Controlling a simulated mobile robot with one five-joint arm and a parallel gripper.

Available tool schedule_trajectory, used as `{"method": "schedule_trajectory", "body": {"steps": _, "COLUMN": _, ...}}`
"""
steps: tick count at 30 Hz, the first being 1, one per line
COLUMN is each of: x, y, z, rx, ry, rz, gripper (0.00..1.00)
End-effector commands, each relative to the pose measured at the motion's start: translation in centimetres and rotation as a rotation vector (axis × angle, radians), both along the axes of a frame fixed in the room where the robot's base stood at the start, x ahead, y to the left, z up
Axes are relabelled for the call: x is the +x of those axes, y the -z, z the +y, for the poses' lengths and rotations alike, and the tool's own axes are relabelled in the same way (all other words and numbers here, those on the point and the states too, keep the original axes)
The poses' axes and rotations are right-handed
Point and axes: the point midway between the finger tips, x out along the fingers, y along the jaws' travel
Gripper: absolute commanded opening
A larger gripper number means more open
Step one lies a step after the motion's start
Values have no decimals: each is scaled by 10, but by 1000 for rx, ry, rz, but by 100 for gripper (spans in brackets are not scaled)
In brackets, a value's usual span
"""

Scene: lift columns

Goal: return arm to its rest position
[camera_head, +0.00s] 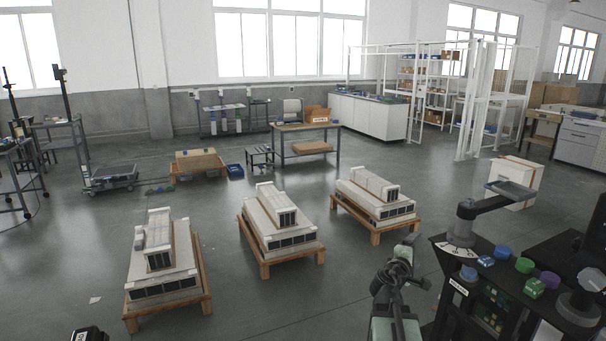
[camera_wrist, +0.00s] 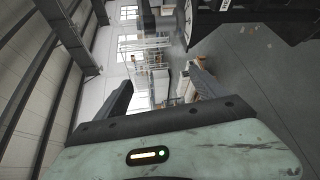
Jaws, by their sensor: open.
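My arm (camera_head: 395,295) rises from the bottom edge of the head view, right of the middle, and points up and away over the floor. My gripper (camera_wrist: 160,78) shows in the wrist view with its two dark fingers spread wide apart. Nothing is between the fingers; the room shows through the gap, turned on its side. The pale green wrist housing (camera_wrist: 170,157) fills the bottom of that view. In the head view the fingers are too small and overlapped to make out clearly.
Loaded wooden pallets (camera_head: 207,300) (camera_head: 265,269) (camera_head: 375,237) stand ahead and left. A white box (camera_head: 520,180) stands behind the tray. Open floor (camera_head: 300,305) lies left of my arm.

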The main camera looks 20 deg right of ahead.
Motion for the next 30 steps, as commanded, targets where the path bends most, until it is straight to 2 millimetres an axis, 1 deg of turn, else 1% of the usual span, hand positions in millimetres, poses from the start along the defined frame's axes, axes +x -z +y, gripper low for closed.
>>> {"method": "schedule_trajectory", "body": {"steps": 1, "x": 24, "y": 8, "z": 44, "rx": 78, "ry": -31, "rz": -29, "gripper": 81}}
{"method": "schedule_trajectory", "body": {"steps": 2, "x": 34, "y": 15, "z": 67, "rx": 135, "ry": -38, "rz": -46, "gripper": 81}}
{"method": "schedule_trajectory", "body": {"steps": 3, "x": 45, "y": 26, "z": 98, "rx": 214, "ry": -42, "rz": -64, "gripper": 81}}
{"method": "schedule_trajectory", "body": {"steps": 5, "x": 56, "y": 46, "z": 146, "rx": 345, "ry": -41, "rz": -80, "gripper": 81}}
{"method": "schedule_trajectory", "body": {"steps": 6, "x": 61, "y": 60, "z": 178, "rx": 435, "ry": -34, "rz": -81, "gripper": 81}}
{"method": "schedule_trajectory", "body": {"steps": 7, "x": 62, "y": 71, "z": 202, "rx": 505, "ry": -24, "rz": -79, "gripper": 81}}
{"method": "schedule_trajectory", "body": {"steps": 8, "x": 62, "y": 83, "z": 226, "rx": 576, "ry": -12, "rz": -73, "gripper": 81}}
{"method": "schedule_trajectory", "body": {"steps": 9, "x": 59, "y": 98, "z": 257, "rx": 670, "ry": 11, "rz": -59, "gripper": 81}}
{"method": "schedule_trajectory", "body": {"steps": 11, "x": 50, "y": 122, "z": 304, "rx": 815, "ry": 55, "rz": -22, "gripper": 81}}
{"method": "schedule_trajectory", "body": {"steps": 12, "x": 40, "y": 137, "z": 333, "rx": 911, "ry": 96, "rz": 9, "gripper": 81}}
{"method": "schedule_trajectory", "body": {"steps": 14, "x": 21, "y": 158, "z": 371, "rx": 1052, "ry": 172, "rz": 65, "gripper": 81}}
{"method": "schedule_trajectory", "body": {"steps": 15, "x": 5, "y": 170, "z": 392, "rx": 1143, "ry": 237, "rz": 107, "gripper": 81}}
{"method": "schedule_trajectory", "body": {"steps": 18, "x": -34, "y": 188, "z": 429, "rx": 1332, "ry": 410, "rz": 208, "gripper": 81}}
{"method": "schedule_trajectory", "body": {"steps": 21, "x": -60, "y": 192, "z": 452, "rx": 1422, "ry": 522, "rz": 284, "gripper": 81}}
{"method": "schedule_trajectory", "body": {"steps": 23, "x": -69, "y": 192, "z": 457, "rx": 1436, "ry": 567, "rz": 304, "gripper": 81}}
{"method": "schedule_trajectory", "body": {"steps": 24, "x": -72, "y": 192, "z": 457, "rx": 1433, "ry": 586, "rz": 307, "gripper": 81}}
{"method": "schedule_trajectory", "body": {"steps": 30, "x": -71, "y": 192, "z": 456, "rx": 1432, "ry": 592, "rz": 297, "gripper": 81}}
